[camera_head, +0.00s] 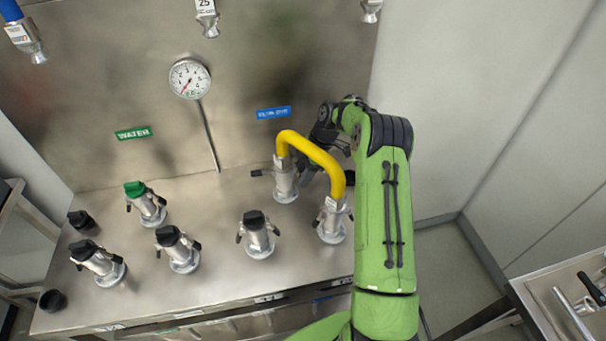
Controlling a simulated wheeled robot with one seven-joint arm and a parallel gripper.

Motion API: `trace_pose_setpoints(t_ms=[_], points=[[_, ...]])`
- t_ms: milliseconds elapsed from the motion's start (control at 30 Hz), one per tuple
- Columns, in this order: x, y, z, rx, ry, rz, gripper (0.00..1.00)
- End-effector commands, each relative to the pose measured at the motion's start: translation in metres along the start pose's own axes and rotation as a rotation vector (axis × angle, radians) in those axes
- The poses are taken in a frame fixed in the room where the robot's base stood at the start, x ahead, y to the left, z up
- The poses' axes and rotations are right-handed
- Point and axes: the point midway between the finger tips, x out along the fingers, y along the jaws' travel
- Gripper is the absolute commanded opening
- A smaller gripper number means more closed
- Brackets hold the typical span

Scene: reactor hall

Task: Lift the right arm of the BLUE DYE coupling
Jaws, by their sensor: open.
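The BLUE DYE coupling (284,182) is a silver fitting upright on the steel top, below the blue label (273,113). A yellow bent pipe (320,155) runs from its top to a nearer silver coupling (331,222). Its left arm (259,173) is black-tipped and sticks out roughly level to the left. Its right arm is not clearly visible behind the yellow pipe and my gripper. My gripper (312,170) is open, just right of the coupling and partly hidden by the pipe. I cannot tell whether it touches the right arm.
Black-capped couplings (257,235) stand along the front, and a green-capped one (145,203) stands below the WATER label (133,133). A gauge (190,78) with a thin stem rises behind. Hose ends (207,20) hang above. A steel cart (570,305) is at right.

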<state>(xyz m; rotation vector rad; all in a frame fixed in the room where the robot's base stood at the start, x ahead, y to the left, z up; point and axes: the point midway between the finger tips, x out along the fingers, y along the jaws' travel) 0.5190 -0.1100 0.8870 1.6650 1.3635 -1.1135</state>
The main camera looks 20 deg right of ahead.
Motion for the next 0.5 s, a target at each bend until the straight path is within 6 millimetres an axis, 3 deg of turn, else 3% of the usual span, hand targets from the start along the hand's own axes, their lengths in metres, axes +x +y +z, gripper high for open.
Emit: trace_pose_setpoints(t_ms=[267,500], points=[[0.0031,0.0001,-0.0001,0.000,0.000,0.001,0.47],[0.0028,0.0002,-0.0001,0.000,0.000,0.001,0.12]])
